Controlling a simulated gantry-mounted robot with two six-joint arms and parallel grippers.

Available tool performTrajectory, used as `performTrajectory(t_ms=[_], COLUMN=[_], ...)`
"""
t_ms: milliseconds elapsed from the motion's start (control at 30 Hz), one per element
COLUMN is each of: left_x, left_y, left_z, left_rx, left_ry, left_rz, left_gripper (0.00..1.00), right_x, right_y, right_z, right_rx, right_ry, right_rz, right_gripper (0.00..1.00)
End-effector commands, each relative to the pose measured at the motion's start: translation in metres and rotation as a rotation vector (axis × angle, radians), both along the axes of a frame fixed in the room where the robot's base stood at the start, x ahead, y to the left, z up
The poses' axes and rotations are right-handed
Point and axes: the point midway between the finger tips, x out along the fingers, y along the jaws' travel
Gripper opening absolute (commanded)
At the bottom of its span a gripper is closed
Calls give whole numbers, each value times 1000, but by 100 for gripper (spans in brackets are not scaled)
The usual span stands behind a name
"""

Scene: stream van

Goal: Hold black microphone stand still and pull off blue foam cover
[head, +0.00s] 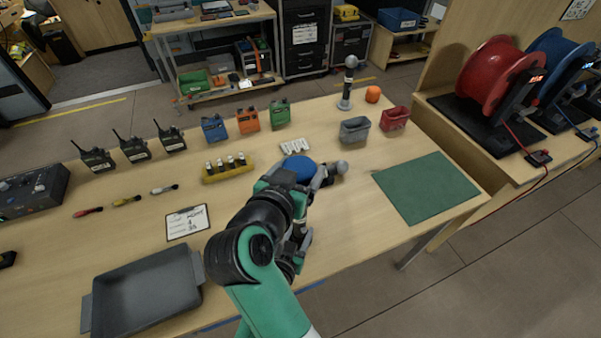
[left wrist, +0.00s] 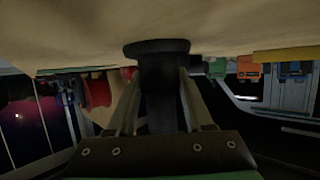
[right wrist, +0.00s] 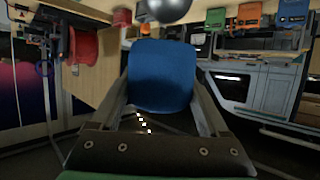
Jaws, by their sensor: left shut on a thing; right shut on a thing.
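My right gripper (right wrist: 162,92) is shut on the blue foam cover (right wrist: 162,70), which fills the space between its fingers. In the head view the cover (head: 299,167) shows near the middle of the table, partly behind my right arm. A bare silver microphone head (head: 342,167) is just right of it; the right wrist view also shows this head (right wrist: 172,8), apart from the cover. My left gripper (left wrist: 160,85) is shut on the post of the black microphone stand (left wrist: 158,49), low down near its round base on the table. My right arm hides most of the stand and left gripper in the head view.
Another microphone stand (head: 347,85) stands at the back beside an orange foam cover (head: 373,94). Grey (head: 354,130) and red (head: 396,119) bins stand right of centre. A yellow battery holder (head: 228,172) is left. The green mat (head: 425,188) is bare; a grey tray (head: 145,290) is front left.

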Motion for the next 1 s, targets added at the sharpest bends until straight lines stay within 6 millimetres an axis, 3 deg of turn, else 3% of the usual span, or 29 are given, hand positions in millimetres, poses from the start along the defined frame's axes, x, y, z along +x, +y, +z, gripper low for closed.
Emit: performTrajectory(t_ms=[300,333,500,833,1000], left_x=[0,0,0,-1,-12], left_y=[0,0,0,0,4], left_z=[-1,-1,-1,0,4], left_rx=[1,1,0,0,0], left_ry=[2,2,1,0,0], left_rz=[0,0,0,0,0], left_gripper=[0,55,86,86,86], right_x=[0,0,0,0,0], right_y=[0,0,0,0,0], right_z=[6,6,6,6,6], right_rx=[-1,-1,-1,-1,-1], right_ry=[0,0,0,0,0], right_rz=[0,0,0,0,0], right_gripper=[12,12,12,12,12])
